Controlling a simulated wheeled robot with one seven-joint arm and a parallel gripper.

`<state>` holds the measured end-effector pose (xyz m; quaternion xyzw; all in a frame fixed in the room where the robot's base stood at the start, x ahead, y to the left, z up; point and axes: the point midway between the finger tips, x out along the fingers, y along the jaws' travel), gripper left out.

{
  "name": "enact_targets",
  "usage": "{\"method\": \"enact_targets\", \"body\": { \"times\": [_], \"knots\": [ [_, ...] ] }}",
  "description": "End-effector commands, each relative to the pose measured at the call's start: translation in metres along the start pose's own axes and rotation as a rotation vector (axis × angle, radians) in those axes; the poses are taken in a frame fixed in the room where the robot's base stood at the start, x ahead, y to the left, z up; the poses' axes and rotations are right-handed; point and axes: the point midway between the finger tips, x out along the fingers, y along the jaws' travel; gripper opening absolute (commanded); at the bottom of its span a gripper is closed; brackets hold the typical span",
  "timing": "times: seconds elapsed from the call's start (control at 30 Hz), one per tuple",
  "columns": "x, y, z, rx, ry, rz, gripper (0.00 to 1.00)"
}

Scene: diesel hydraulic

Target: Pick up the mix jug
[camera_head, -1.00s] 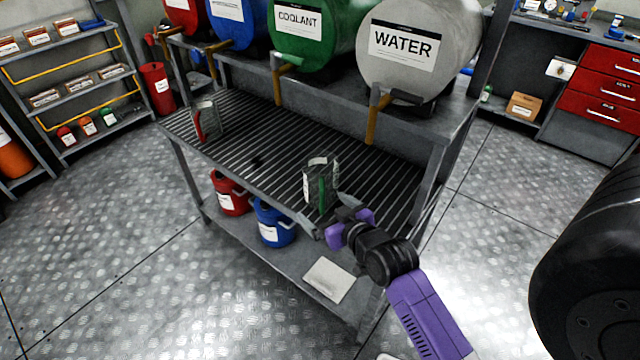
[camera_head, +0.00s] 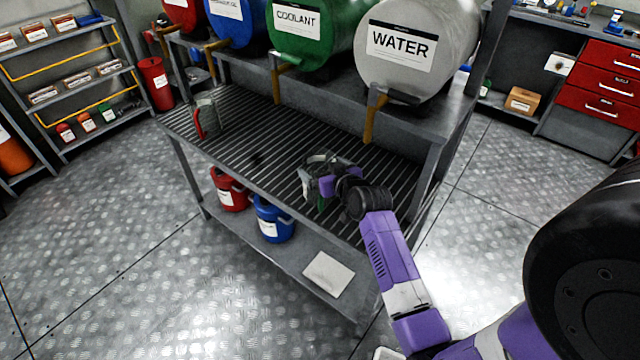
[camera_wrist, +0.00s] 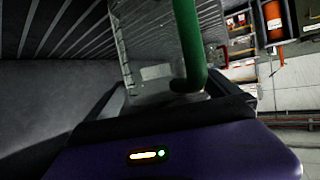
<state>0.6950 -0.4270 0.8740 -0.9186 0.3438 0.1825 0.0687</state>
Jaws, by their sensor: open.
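A clear jug with a green handle (camera_head: 313,163) stands on the slatted rack; my gripper hides much of it in the head view. A second jug, with a red handle (camera_head: 207,118), stands at the rack's left end. I cannot read which one is the mix jug. My gripper (camera_head: 318,186) is open at the green-handled jug. In the wrist view, the green handle (camera_wrist: 190,45) and part of the clear body (camera_wrist: 145,45) show between the fingers. I cannot tell whether the fingers touch it.
The slatted rack (camera_head: 255,135) is otherwise mostly clear. Coolant (camera_head: 300,30) and water (camera_head: 405,45) drums with taps lie above and behind it. Red (camera_head: 229,188) and blue (camera_head: 272,218) cans and a white sheet (camera_head: 329,274) are on the lower shelf.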

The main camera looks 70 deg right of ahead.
Motion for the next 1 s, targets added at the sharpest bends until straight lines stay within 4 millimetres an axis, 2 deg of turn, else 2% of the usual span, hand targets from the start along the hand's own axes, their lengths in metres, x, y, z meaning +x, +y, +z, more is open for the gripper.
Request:
{"method": "enact_targets", "body": {
  "times": [0.1,0.3,0.37,0.7,1.0],
  "knots": [
    [0.0062,0.0000,0.0001,0.000,0.000,0.000,1.00],
    [0.0065,-0.0002,0.0004,-0.001,0.000,0.000,1.00],
    [0.0065,-0.0002,0.0004,-0.001,0.000,0.000,0.90],
    [0.0063,-0.0001,0.0004,-0.001,0.000,0.000,0.24],
    [0.0056,-0.0001,-0.0020,-0.001,0.002,0.000,0.24]
  ]
}}
